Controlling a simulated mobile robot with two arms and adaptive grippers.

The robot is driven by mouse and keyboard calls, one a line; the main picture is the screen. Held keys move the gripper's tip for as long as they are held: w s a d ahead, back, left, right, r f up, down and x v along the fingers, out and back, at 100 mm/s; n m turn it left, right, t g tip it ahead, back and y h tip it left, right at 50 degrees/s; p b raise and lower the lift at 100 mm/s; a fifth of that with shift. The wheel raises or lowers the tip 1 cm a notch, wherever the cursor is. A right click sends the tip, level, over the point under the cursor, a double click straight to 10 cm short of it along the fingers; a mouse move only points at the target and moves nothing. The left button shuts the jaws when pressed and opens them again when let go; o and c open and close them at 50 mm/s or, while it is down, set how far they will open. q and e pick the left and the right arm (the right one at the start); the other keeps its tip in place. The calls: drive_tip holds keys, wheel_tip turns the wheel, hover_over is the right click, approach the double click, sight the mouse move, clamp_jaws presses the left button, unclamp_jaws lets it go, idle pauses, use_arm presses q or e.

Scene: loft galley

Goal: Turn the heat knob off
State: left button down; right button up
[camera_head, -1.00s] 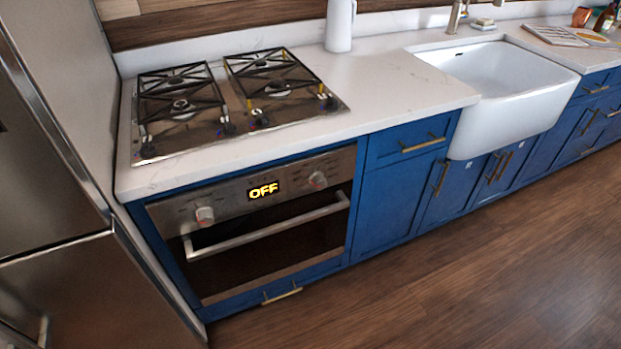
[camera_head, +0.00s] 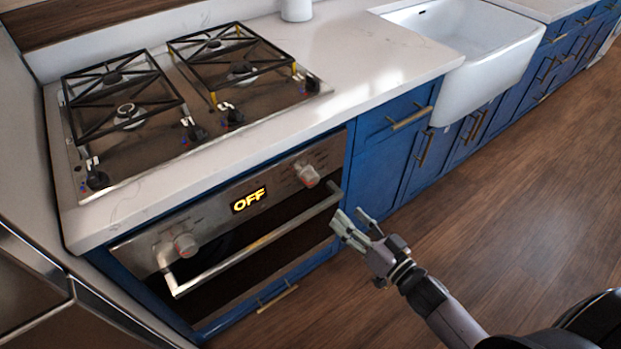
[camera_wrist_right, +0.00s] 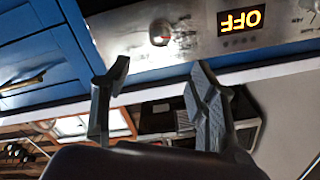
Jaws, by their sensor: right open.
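The oven front panel (camera_head: 220,205) carries two round knobs with a lit display reading OFF (camera_head: 249,199) between them. The right knob (camera_head: 307,174) is near the panel's right end and the left knob (camera_head: 186,244) near its left end. Which one is the heat knob I cannot tell. My right gripper (camera_head: 352,225) is open and empty, in front of the oven handle's right end, below and right of the right knob. In the right wrist view, which looks upside down, a knob (camera_wrist_right: 160,32) shows beyond the open fingers (camera_wrist_right: 150,95), apart from them. My left gripper is not in view.
The oven handle (camera_head: 255,246) runs across the door below the knobs. The gas cooktop (camera_head: 150,135) with its own black knobs sits on the white counter (camera_head: 375,65) above. Blue cabinets (camera_head: 385,150) stand to the right; wooden floor (camera_head: 480,240) is free.

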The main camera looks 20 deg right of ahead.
sight(314, 182)
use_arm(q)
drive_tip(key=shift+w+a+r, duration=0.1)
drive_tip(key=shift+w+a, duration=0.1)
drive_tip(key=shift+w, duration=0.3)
use_arm(e)
drive_tip(key=x, duration=1.5)
drive_tip(key=shift+f, duration=0.1)
drive_tip(key=c, duration=1.2)
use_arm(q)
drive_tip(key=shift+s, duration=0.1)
use_arm(e)
drive_tip(key=n, duration=0.2)
drive_tip(key=shift+n, duration=0.3)
use_arm(q)
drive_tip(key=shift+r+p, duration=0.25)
drive_tip(key=shift+p, duration=0.05)
use_arm(e)
drive_tip(key=shift+n, duration=1.6)
drive_tip(key=o, duration=1.2)
